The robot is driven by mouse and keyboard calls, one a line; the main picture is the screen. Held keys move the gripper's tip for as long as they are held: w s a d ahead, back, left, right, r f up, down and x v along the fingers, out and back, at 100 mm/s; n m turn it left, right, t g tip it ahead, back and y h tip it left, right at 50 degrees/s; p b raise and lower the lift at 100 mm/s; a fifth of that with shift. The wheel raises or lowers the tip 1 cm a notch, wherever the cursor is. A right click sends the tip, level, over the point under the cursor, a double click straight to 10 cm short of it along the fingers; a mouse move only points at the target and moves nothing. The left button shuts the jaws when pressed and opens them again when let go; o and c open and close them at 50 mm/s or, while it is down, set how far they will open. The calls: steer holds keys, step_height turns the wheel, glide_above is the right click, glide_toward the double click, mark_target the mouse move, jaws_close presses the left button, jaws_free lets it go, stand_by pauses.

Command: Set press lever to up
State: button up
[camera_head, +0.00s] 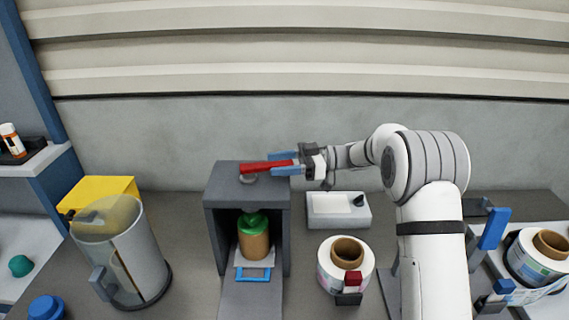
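The press (213,192) is a dark grey box-shaped frame left of the middle of the bench. Its red lever (256,167) lies roughly level across the top, from a round pivot out to the right. My gripper (283,164) is at the lever's right end, with one blue finger behind the bar and one in front of it. The fingers look close around the bar, but whether they touch it cannot be told. Inside the press a brown jar with a green top (254,240) stands on a light plate with a blue handle.
A clear cylinder (122,250) and a yellow box (101,190) stand at left. A white tray (338,221) and a label reel (345,265) lie right of the press. My arm spans the right side, near another reel (540,260) and blue levers.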

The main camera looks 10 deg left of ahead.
steer(key=shift+d+f, duration=0.1)
steer(key=shift+d, duration=0.1)
steer(key=b+v, duration=0.2)
steer(key=v, duration=0.5)
steer(key=shift+d, duration=0.15)
steer(key=shift+w, duration=0.1)
